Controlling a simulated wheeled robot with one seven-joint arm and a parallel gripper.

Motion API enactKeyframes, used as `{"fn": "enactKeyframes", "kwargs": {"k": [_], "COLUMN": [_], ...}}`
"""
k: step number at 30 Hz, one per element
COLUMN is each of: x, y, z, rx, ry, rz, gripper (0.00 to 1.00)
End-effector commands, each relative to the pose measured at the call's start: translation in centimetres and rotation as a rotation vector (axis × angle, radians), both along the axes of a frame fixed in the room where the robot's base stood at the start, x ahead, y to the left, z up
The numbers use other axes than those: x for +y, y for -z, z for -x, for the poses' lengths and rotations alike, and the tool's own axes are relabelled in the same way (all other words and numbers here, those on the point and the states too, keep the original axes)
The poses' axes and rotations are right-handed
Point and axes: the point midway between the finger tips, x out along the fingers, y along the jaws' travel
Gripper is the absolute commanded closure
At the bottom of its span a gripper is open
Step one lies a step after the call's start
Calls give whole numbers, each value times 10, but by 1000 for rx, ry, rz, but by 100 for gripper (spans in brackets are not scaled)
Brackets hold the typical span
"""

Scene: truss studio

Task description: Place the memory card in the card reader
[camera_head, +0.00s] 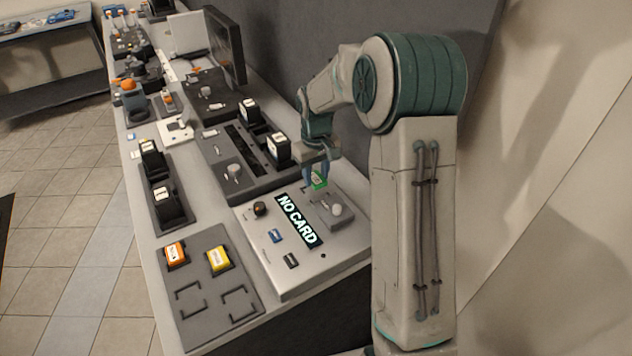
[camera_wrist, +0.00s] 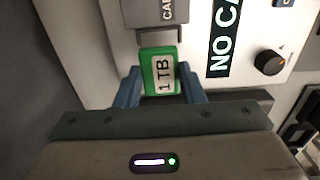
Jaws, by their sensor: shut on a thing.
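The memory card is green with a white "1 TB" label (camera_wrist: 160,76); in the head view it is a small green piece (camera_head: 320,182) at the tip of my gripper (camera_head: 316,176). My gripper's blue fingers (camera_wrist: 159,86) are shut on the card's two sides in the wrist view. The card reader (camera_head: 328,208) is a grey block on the light grey console. In the wrist view its labelled grey housing (camera_wrist: 152,14) is just above the card's far end. I cannot tell whether the card touches the reader or enters its slot.
The console display (camera_head: 297,220) reads "NO CARD", with knobs and switches around it. A dark tray (camera_head: 210,318) in front holds an orange card (camera_head: 175,252) and a yellow card (camera_head: 219,259). A dark switch panel and a monitor (camera_head: 228,45) stand further along the desk.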

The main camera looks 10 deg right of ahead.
Motion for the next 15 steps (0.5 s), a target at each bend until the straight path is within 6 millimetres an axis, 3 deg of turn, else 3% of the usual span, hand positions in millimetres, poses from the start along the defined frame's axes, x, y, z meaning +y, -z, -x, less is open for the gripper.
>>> {"fn": "enactKeyframes", "kwargs": {"k": [9, 15], "x": [1, 1], "y": [37, 41], "z": [0, -1], "rx": [3, 0], "ry": [-1, -1], "rz": [0, 0], "gripper": [87, 87]}}
